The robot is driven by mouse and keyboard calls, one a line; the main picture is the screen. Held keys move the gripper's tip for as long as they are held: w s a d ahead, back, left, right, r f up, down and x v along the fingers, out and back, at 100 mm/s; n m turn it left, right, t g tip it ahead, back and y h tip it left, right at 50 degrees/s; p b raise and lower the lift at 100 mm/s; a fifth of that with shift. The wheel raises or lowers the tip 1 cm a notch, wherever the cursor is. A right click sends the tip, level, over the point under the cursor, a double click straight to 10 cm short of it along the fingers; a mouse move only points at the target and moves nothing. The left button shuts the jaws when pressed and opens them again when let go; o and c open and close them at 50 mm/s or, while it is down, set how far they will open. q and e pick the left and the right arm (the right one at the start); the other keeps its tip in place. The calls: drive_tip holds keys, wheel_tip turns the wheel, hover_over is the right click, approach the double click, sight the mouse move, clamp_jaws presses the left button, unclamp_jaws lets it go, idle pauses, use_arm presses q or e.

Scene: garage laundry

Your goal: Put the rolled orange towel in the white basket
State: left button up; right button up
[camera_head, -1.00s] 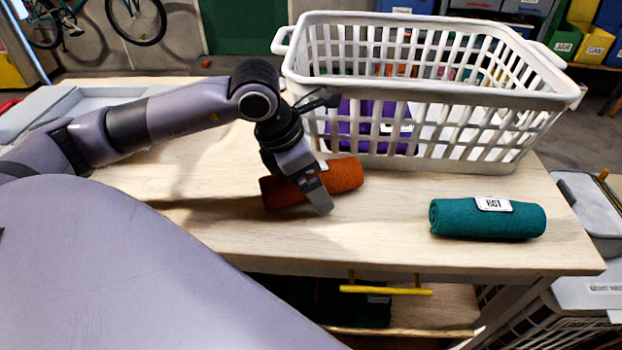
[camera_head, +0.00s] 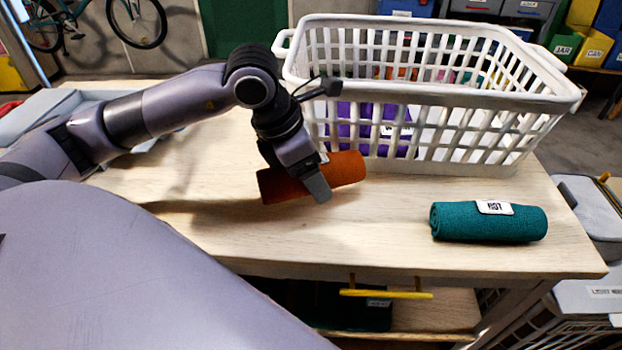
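The rolled orange towel (camera_head: 345,168) is over the wooden table in front of the white basket (camera_head: 440,98), slightly tilted with its right end higher. My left gripper (camera_head: 318,182) comes down over the towel's middle, with a finger on its near side. It appears shut on the towel and holding it just above the tabletop. The far finger is hidden. The white basket stands at the back of the table, and a purple folded item (camera_head: 365,132) shows through its slats. My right gripper is not in view.
A rolled teal towel (camera_head: 488,222) with a white tag lies on the table (camera_head: 390,245) at the right. A pale grey tray (camera_head: 50,108) is at the table's left.

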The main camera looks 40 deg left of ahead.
use_arm(q)
wheel_tip(320, 180, up, 5)
drive_tip(key=shift+s+d+f, duration=0.1)
drive_tip(key=shift+d, duration=0.05)
drive_tip(key=s+d+b, duration=0.5)
drive_tip(key=s+b, duration=0.1)
drive_tip(key=s, duration=0.2)
drive_tip(key=s+d+b, duration=0.5)
drive_tip(key=s+b, duration=0.2)
drive_tip(key=s, duration=0.1)
drive_tip(key=shift+s+f, duration=0.15)
drive_tip(key=shift+s, duration=0.15)
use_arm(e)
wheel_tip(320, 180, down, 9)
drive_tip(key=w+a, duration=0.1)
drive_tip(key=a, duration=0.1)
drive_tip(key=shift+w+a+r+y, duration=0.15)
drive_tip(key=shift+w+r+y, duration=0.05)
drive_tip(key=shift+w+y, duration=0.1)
